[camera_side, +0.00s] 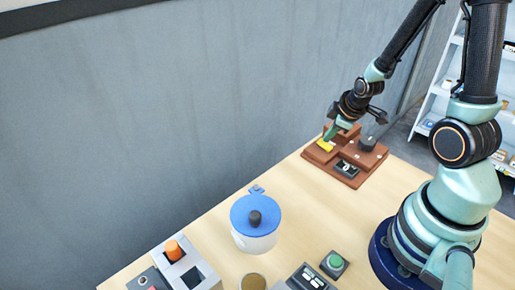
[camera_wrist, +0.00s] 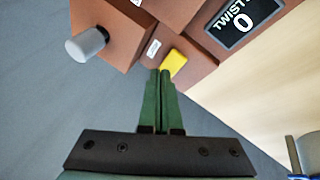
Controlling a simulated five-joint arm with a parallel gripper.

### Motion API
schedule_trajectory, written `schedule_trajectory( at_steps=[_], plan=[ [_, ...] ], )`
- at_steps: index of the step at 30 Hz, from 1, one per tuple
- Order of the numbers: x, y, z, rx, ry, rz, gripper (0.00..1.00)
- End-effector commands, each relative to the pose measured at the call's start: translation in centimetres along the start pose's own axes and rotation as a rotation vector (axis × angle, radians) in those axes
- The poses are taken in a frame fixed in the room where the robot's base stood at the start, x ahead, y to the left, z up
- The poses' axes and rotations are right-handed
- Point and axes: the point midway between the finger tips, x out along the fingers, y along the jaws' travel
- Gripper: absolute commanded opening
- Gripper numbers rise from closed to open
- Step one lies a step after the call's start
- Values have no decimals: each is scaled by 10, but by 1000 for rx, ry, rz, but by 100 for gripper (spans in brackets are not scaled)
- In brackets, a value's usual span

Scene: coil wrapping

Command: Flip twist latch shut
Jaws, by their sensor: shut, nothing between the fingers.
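The yellow latch (camera_side: 325,145) sits on the brown wooden fixture (camera_side: 371,160) at the back of the table. It also shows in the wrist view as a yellow tab (camera_wrist: 174,62) on the edge of the brown block. My gripper (camera_wrist: 161,74) is shut and empty, its green fingertips right at the yellow tab; I cannot tell whether they touch it. In the side view my gripper (camera_side: 332,133) is just above and beside the latch. A display on the fixture (camera_wrist: 240,20) reads "TWIST" and 0.
A grey knob (camera_wrist: 86,44) sticks out of the fixture's side block, and a black knob (camera_side: 367,144) stands at its right. A blue-lidded pot (camera_side: 255,218) stands mid-table. A box with an orange knob (camera_side: 173,250) and a green button (camera_side: 334,262) are nearer. Bare table lies between pot and fixture.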

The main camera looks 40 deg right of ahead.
Motion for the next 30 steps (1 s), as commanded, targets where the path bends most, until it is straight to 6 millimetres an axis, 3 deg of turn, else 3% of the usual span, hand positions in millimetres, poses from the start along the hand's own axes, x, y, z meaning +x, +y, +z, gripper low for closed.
schedule_trajectory(
  at_steps=[14,30],
  plan=[
    [-6,4,-4,0,2,1,0],
    [-42,22,-24,-1,7,-1,0]
  ],
)
